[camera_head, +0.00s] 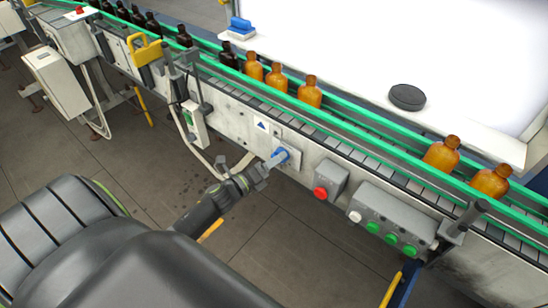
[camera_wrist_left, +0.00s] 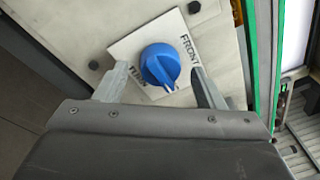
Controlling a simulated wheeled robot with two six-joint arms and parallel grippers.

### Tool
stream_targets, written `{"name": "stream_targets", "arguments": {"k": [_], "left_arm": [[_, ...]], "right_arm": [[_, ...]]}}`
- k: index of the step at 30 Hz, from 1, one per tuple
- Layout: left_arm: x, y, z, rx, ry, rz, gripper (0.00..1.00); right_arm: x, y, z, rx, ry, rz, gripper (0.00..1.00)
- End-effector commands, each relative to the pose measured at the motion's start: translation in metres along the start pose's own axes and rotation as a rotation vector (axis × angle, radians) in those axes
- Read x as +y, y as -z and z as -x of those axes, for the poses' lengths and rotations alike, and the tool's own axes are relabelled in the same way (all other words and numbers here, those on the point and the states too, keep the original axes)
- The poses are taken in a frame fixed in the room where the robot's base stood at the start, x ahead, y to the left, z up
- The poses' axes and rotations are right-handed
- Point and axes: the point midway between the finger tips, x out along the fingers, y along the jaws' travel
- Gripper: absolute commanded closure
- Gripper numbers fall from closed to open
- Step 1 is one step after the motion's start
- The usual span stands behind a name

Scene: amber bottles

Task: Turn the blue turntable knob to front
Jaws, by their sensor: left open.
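The blue knob (camera_wrist_left: 160,65) sits on a square white plate (camera_wrist_left: 125,50) with black lettering. "FRONT" is printed along the plate's right side and a second word, hard to read, at lower left. The knob's ridge slants, with a small pale mark at its lower end, between the two words. In the head view the knob (camera_head: 282,155) is on the conveyor's side panel. My left gripper (camera_head: 266,170) is in front of it. In the wrist view the open fingers (camera_wrist_left: 160,75) stand on either side of the knob, with gaps visible. My right gripper is not in view.
A red button box (camera_head: 328,180) and a grey box with green buttons (camera_head: 390,222) are right of the knob. Amber bottles (camera_head: 308,92) stand on the conveyor between green rails. A yellow-handled bracket (camera_head: 146,50) is left. The floor in front is mostly clear.

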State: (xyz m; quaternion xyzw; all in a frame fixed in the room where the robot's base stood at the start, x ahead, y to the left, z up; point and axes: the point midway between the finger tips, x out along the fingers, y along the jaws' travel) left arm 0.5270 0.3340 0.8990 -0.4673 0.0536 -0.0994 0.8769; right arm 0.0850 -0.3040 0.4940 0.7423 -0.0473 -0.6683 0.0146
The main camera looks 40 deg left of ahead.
Motion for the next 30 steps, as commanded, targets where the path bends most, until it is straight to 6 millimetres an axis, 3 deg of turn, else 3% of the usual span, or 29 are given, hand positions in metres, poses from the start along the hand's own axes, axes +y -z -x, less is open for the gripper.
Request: {"name": "stream_targets", "arguments": {"k": [11,21,30], "left_arm": [[0.0,0.0005,-0.0055,0.0,0.0,0.001,0.37],[0.0001,0.0003,-0.0052,0.0,0.0,0.0,0.8],[0.0008,0.0007,-0.0052,-0.003,0.004,0.032,0.81]], "right_arm": [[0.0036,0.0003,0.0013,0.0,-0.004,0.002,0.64],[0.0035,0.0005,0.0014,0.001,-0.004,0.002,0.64],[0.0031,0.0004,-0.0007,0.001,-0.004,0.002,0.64]]}}
